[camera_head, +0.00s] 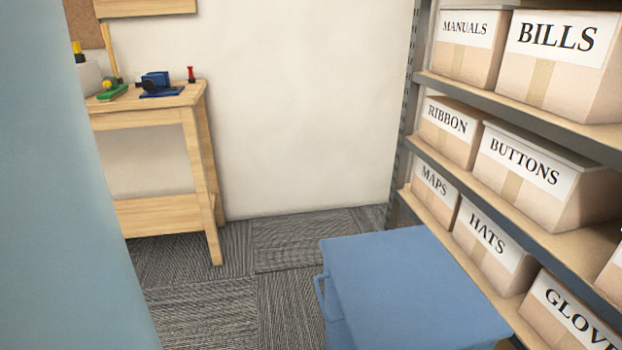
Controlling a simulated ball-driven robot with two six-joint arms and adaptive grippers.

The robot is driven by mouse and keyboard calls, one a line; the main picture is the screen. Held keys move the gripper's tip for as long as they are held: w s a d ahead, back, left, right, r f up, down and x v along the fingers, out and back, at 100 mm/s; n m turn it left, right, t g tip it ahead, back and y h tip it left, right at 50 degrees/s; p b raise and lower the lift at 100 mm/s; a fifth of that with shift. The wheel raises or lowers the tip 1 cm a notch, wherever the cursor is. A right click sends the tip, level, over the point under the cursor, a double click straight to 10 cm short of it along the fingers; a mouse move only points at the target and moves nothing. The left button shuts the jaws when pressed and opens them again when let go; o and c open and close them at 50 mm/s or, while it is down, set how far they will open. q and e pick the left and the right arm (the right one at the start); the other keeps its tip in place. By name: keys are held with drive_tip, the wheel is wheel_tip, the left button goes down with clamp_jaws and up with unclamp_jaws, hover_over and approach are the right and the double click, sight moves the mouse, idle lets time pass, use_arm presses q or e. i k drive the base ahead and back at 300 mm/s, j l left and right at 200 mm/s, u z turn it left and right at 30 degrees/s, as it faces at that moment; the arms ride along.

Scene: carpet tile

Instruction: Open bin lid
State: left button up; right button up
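A blue bin (336,322) stands on the carpet at the lower middle right, in front of the shelf. Its flat blue lid (405,290) lies on top and looks shut. A blue handle (320,292) sticks out at the bin's left side. The bin's lower part is cut off by the bottom edge of the picture. Neither of my grippers can be made out in this view.
A metal shelf (510,96) with labelled cardboard boxes stands along the right, close to the bin. A wooden table (160,120) with small tools stands at the back left. A pale blue surface fills the left edge. Carpet (215,310) left of the bin is clear.

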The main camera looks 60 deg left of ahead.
sight(400, 289)
drive_tip(key=u, duration=1.6)
